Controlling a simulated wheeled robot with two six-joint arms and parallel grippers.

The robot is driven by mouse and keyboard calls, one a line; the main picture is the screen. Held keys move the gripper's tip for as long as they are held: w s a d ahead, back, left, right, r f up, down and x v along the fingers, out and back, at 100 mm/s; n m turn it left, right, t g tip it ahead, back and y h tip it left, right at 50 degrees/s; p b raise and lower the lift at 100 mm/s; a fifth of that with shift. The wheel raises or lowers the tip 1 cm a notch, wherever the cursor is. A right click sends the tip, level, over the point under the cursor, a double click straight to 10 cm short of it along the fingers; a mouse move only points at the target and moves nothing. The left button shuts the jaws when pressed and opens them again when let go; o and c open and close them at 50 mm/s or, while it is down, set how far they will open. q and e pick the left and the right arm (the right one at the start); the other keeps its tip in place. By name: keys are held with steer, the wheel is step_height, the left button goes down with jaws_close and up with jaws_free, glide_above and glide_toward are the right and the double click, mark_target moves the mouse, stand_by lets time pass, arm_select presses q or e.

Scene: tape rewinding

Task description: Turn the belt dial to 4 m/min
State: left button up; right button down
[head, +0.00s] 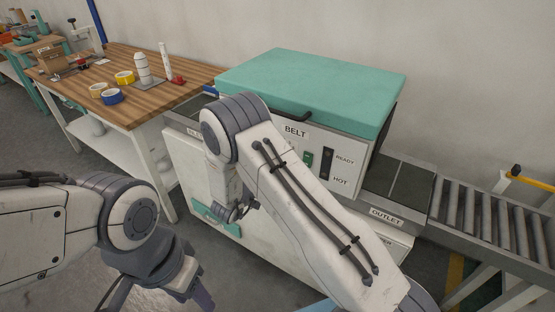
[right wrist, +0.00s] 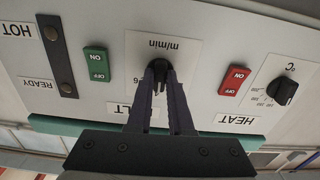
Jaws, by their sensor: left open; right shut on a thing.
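The belt dial (right wrist: 157,66) is a black knob on a white m/min scale plate (right wrist: 182,50), seen upside down in the right wrist view. My right gripper (right wrist: 158,84) is shut on the dial, one dark finger on each side. The fingers cover much of the scale and I cannot read the dial's setting. My left gripper (head: 198,294) is open and empty at the bottom of the head view, away from the machine.
The machine has a teal lid (head: 320,85). A green switch (right wrist: 95,64) and a red switch (right wrist: 234,80) flank the dial; a °C dial (right wrist: 282,90) is beyond the red one. A roller conveyor (head: 495,220) stands right, a wooden bench (head: 135,65) with tape rolls left.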

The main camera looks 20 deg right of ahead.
stand_by(0.3)
steer(key=c, duration=0.8)
jaws_free()
steer(key=b+v, duration=0.1)
steer(key=v, duration=0.9)
steer(key=shift+s+a, duration=0.15)
steer(key=shift+a, duration=0.1)
